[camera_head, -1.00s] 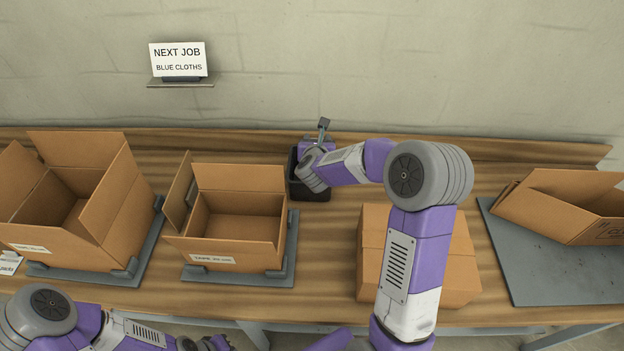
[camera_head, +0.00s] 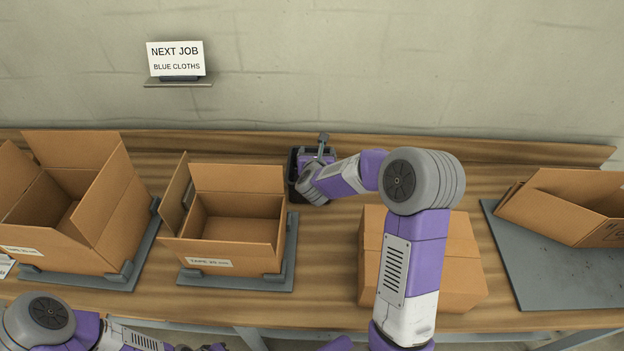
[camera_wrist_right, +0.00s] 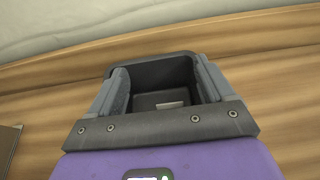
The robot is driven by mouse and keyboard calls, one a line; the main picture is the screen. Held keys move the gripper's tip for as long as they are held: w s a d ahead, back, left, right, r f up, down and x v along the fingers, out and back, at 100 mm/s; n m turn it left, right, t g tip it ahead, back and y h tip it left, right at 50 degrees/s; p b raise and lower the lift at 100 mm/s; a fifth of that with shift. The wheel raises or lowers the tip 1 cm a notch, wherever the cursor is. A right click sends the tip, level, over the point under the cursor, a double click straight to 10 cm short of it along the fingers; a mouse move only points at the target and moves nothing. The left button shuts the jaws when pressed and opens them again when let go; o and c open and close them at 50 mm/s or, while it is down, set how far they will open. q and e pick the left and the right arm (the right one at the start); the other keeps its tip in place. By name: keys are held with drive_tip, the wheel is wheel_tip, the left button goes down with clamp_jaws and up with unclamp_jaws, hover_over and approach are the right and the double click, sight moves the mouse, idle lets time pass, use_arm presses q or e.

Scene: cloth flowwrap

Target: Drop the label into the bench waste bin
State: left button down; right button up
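The dark bench waste bin (camera_head: 293,168) stands at the back of the bench. My right gripper (camera_head: 318,158) is over it, pointing down, and hides much of it. In the right wrist view the two fingers (camera_wrist_right: 160,74) are wide apart, with the bin's rim (camera_wrist_right: 152,58) around the space between them. A small pale piece, seemingly the label (camera_wrist_right: 170,104), shows low between the fingers, apparently on the bin floor and touching neither finger. My left gripper (camera_head: 214,347) is at the bottom edge of the head view, mostly cut off.
Two open cartons stand on grey fixtures, a large one (camera_head: 96,198) at far left and a smaller one (camera_head: 235,240) nearer the bin. A closed carton (camera_head: 455,265) is under my right arm. A tilted open carton (camera_head: 545,208) lies on a grey mat (camera_head: 560,280) at right.

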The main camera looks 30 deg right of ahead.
drive_tip(key=v, duration=0.7)
drive_tip(key=shift+s+a+p, duration=0.15)
drive_tip(key=shift+s+p, duration=0.1)
drive_tip(key=shift+p, duration=0.05)
drive_tip(key=shift+r, duration=0.15)
